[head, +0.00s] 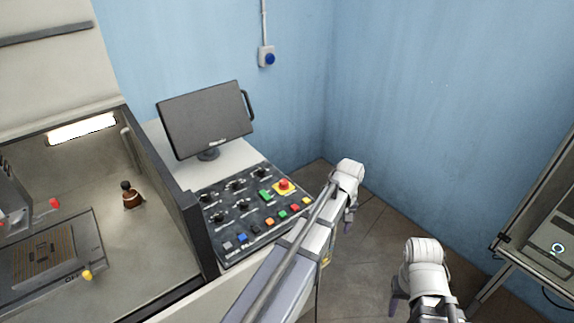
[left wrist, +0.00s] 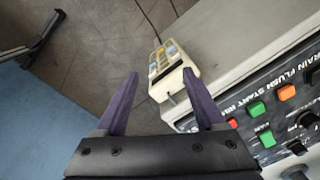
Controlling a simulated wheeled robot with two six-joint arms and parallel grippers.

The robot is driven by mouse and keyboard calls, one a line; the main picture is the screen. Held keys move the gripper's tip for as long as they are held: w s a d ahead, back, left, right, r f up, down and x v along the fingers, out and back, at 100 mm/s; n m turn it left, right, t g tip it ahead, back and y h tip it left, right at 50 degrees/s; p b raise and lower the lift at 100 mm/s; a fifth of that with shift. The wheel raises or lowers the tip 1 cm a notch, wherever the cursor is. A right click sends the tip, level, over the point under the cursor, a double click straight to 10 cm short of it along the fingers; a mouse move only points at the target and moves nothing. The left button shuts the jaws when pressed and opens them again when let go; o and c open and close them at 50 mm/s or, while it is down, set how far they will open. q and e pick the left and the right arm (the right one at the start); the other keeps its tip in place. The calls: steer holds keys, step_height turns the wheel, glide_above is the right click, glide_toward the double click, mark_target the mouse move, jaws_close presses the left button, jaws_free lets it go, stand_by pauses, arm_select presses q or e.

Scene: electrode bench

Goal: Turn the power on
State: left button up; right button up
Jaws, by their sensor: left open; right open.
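The dark control panel (head: 232,248) sits on the bench with black knobs, a green button (head: 265,196), a red mushroom button (head: 284,184) on a yellow plate, and a row of small coloured buttons. I cannot read which one is marked power. A grey wall box with a blue round knob (head: 269,58) is at the back. My left gripper (head: 349,226) is beyond the panel's right edge, pointing down. In the left wrist view its fingers (left wrist: 160,84) are open and empty, with the panel (left wrist: 258,108) to their right. My right gripper (head: 394,304) is low at the right, apart from the panel.
A dark monitor (head: 205,120) stands behind the panel. A pale keypad box (left wrist: 172,75) hangs at the bench side, beyond my left fingers. A chamber at left holds a brown bottle (head: 131,196). A metal rack (head: 545,225) stands at right. My left arm crosses before the panel's right side.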

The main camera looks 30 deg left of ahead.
mark_target(284, 181)
arm_select(q)
steer(key=w+a+r+n+p, duration=0.1)
steer(key=w+a+r+n, duration=0.1)
steer(key=a, duration=0.2)
steer(key=w+a+r+n+p, duration=0.1)
steer(key=w+a+r+n, duration=0.1)
steer(key=w+a, duration=0.1)
steer(key=w+a+r+n+p, duration=0.1)
steer(key=w+a+r+n, duration=0.1)
steer(key=a, duration=0.3)
steer(key=shift+w+a+p, duration=0.2)
steer(key=shift+w+p, duration=0.15)
steer(key=w+a+r+n+p, duration=0.1)
steer(key=a, duration=0.3)
steer(key=w+a+r+n+p, duration=0.1)
steer(key=a+n, duration=0.1)
steer(key=a, duration=0.2)
steer(key=a+n+p, duration=0.1)
steer(key=a+n, duration=0.1)
steer(key=a, duration=0.2)
steer(key=shift+w+a+r+h, duration=0.25)
steer(key=shift+w+r+h, duration=0.05)
steer(key=shift+w+r, duration=0.1)
arm_select(e)
step_height(284, 181, up, 9)
arm_select(q)
step_height(284, 181, down, 8)
steer(key=b, duration=0.8)
arm_select(e)
step_height(284, 181, down, 8)
